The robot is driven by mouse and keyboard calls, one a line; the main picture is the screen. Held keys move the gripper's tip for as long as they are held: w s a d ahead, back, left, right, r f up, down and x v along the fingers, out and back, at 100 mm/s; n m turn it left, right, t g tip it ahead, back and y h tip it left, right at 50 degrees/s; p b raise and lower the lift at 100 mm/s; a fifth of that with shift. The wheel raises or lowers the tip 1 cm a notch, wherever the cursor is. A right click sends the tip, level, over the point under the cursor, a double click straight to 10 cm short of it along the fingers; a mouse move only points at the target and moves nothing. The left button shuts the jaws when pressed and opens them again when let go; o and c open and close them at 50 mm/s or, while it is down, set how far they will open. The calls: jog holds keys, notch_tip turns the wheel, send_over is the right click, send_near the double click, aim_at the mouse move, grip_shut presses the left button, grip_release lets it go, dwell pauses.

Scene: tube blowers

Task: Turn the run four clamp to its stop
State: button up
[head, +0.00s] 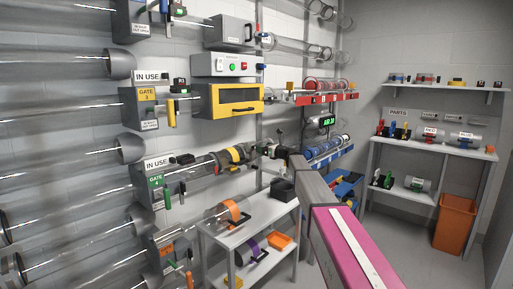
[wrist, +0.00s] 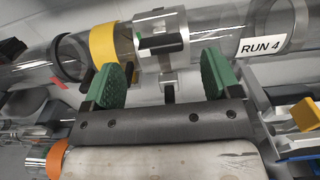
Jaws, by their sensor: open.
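The run four tube crosses the top of the wrist view, with a white "RUN 4" label (wrist: 262,46) at right. A silver clamp band (wrist: 173,62) goes around it, with a black handle (wrist: 161,45) and a small green mark. A yellow ring (wrist: 103,50) sits to the left of the clamp. My gripper (wrist: 165,68) is open, its green pads wide apart on either side of the clamp. The handle shows between and just beyond the fingertips; I see no contact. In the head view my gripper (head: 272,150) is at the tube's right end, near the yellow ring (head: 236,154); the clamp is hard to make out there.

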jog(key=x, duration=0.6)
jog(key=c, duration=0.9)
